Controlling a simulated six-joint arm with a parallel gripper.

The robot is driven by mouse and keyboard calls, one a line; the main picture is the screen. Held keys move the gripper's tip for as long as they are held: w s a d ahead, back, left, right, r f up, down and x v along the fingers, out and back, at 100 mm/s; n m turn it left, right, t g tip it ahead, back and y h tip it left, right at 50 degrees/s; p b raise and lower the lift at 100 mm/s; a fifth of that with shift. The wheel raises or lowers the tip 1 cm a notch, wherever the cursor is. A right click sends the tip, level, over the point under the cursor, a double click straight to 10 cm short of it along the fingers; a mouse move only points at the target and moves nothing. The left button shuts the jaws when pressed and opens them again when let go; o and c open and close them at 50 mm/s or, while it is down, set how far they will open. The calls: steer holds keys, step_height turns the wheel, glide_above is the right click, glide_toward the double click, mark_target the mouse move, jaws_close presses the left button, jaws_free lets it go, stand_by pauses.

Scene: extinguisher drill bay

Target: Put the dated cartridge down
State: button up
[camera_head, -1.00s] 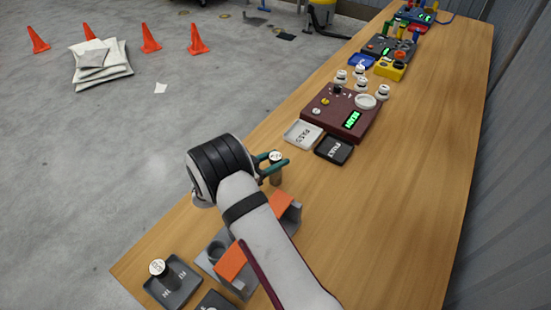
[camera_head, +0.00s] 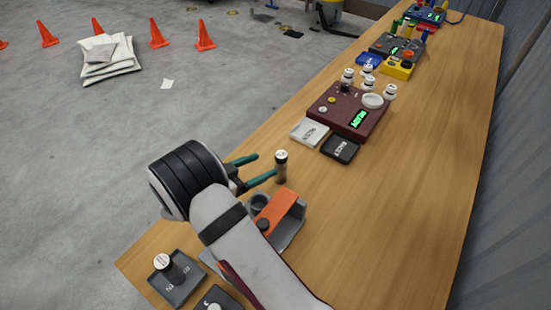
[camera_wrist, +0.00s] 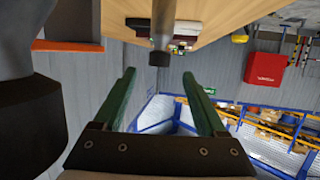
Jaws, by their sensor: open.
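The cartridge (camera_head: 281,168) is a dark, narrow cylinder with a pale round top that bears small marks. It stands upright on the bare wooden table (camera_head: 390,190), just beyond my fingertips. My gripper (camera_head: 257,167) has two green fingers, open and empty, pointing at the cartridge. In the wrist view the picture is upside down; the cartridge (camera_wrist: 163,28) shows ahead, between the lines of the open fingers (camera_wrist: 158,73), its black end toward the bottom. A similar cartridge (camera_head: 163,262) stands in a dark grey tray (camera_head: 187,289) at the lower left.
A grey and orange fixture (camera_head: 292,228) lies near my arm. A white tray (camera_head: 309,131) and a black tray (camera_head: 340,150) sit before a maroon device (camera_head: 345,108) with a green display. The table to the right is clear. Cones (camera_head: 158,36) stand on the floor.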

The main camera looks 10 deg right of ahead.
steer(key=w+a+r+n+t+y, duration=0.1)
steer(key=a+r+y, duration=0.3)
steer(key=r+y, duration=0.3)
steer(key=a+r+n+t+y, duration=0.1)
steer(key=a+r+n+y, duration=0.15)
steer(key=r+y, duration=0.45)
steer(key=s+d+g, duration=0.3)
steer(key=s, duration=0.8)
steer(key=s+d+f+n+g, duration=0.1)
steer(key=s+d+g, duration=0.2)
steer(key=s, duration=0.9)
steer(key=s+d+f+n+g, duration=0.1)
steer(key=s+d+g, duration=0.2)
steer(key=s, duration=0.8)
steer(key=shift+s+f+g, duration=0.2)
steer(key=shift+s+g, duration=0.1)
steer(key=shift+g, duration=0.4)
